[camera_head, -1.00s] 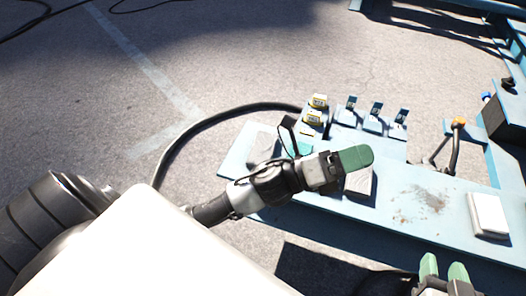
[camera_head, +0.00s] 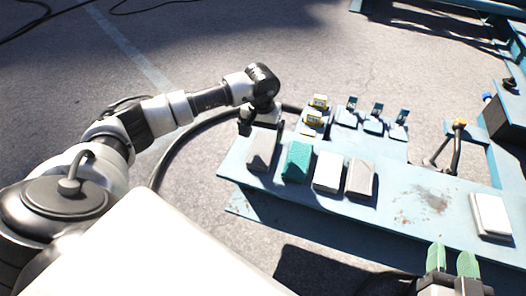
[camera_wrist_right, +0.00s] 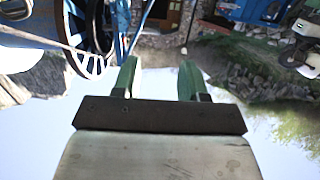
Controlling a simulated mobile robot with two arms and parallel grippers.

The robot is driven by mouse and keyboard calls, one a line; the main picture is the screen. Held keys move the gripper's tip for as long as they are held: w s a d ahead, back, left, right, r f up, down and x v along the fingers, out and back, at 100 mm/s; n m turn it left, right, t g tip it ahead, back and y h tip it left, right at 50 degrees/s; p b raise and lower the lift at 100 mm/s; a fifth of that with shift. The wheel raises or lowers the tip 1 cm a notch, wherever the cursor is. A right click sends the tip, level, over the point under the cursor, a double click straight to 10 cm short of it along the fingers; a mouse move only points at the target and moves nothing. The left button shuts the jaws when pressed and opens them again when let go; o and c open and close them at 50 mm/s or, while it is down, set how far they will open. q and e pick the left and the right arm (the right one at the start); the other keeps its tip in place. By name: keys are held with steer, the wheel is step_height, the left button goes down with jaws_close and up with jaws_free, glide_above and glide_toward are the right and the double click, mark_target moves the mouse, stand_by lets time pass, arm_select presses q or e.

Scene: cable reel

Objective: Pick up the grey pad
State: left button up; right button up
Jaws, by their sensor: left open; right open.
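A grey pad (camera_head: 263,148) lies at the left end of the light blue bench (camera_head: 420,210). Another greyish pad (camera_head: 360,178) lies further right, beyond a teal pad (camera_head: 297,161) and a white pad (camera_head: 327,171). My left gripper (camera_head: 260,116) is at the far edge of the bench, just behind the leftmost grey pad; its fingertips are hard to make out. My right gripper (camera_head: 452,262) is open and empty at the bottom right, its green fingers apart; they also show in the right wrist view (camera_wrist_right: 158,80).
A separate white pad (camera_head: 490,215) lies at the bench's right. Yellow-labelled blocks (camera_head: 315,112) and several small blue-and-white parts (camera_head: 374,122) stand behind the pads. A black cable (camera_head: 165,160) curves over the ground on the left. An orange-topped lever (camera_head: 457,135) stands at the back right.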

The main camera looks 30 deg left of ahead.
mark_target(263, 147)
arm_select(q)
steer(key=shift+d+f, duration=0.1)
steer(key=shift+f, duration=1.2)
step_height(263, 147, down, 4)
steer(key=shift+w+r+b, duration=0.15)
steer(key=shift+r+b, duration=0.05)
steer(key=shift+b, duration=0.75)
steer(key=shift+f, duration=0.45)
arm_select(e)
step_height(263, 147, up, 7)
steer(key=s+a+t+y, duration=0.1)
steer(key=t+y, duration=0.1)
steer(key=t, duration=0.4)
steer(key=shift+f, duration=0.15)
arm_select(q)
steer(key=c, duration=0.9)
